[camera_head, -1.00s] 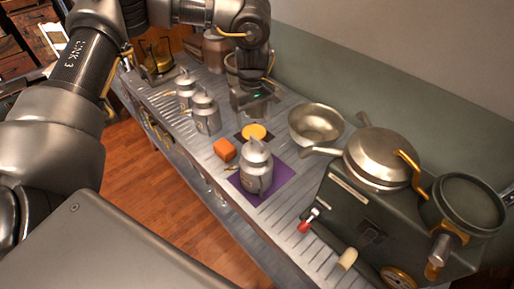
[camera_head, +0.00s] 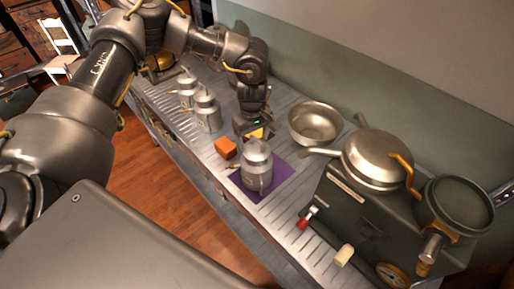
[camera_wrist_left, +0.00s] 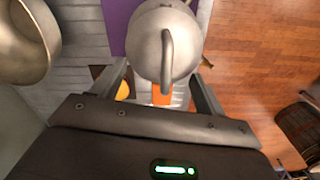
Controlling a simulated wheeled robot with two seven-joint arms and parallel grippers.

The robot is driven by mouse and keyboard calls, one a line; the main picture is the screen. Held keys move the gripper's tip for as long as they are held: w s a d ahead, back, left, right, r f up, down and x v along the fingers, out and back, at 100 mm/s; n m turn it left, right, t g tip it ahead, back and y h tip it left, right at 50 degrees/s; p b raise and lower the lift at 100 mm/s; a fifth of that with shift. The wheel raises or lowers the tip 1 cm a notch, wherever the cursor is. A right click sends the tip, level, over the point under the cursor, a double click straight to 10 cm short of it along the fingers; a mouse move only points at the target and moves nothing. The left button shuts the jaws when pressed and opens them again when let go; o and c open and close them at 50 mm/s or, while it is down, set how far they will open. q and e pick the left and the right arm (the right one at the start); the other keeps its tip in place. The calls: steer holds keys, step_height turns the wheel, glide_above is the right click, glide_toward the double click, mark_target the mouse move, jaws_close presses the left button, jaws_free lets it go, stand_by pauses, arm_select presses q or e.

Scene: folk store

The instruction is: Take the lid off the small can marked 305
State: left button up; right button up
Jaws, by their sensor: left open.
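Two similar grey cans stand farther back, a nearer one (camera_head: 207,112) and a farther one (camera_head: 187,90). I cannot read the number 305 on any of them. My left gripper (camera_head: 252,136) is open just behind the can on the mat. In the left wrist view, that can's lid with its curved handle (camera_wrist_left: 167,55) lies ahead of and partly between the open fingers (camera_wrist_left: 158,76). I cannot tell if they touch it. My right gripper is not in view.
An orange block (camera_head: 225,148) sits left of the can. A yellow piece (camera_head: 257,133) is partly hidden under my gripper. A metal bowl (camera_head: 316,123) stands to the right. A stove (camera_head: 350,215) with a lidded pan (camera_head: 378,158) stands at the right.

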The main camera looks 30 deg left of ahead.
arm_select(q)
steer(key=shift+c, duration=0.3)
steer(key=c, duration=0.9)
steer(key=shift+s, duration=0.15)
steer(key=shift+c, duration=1.4)
steer(key=shift+s+f, duration=0.1)
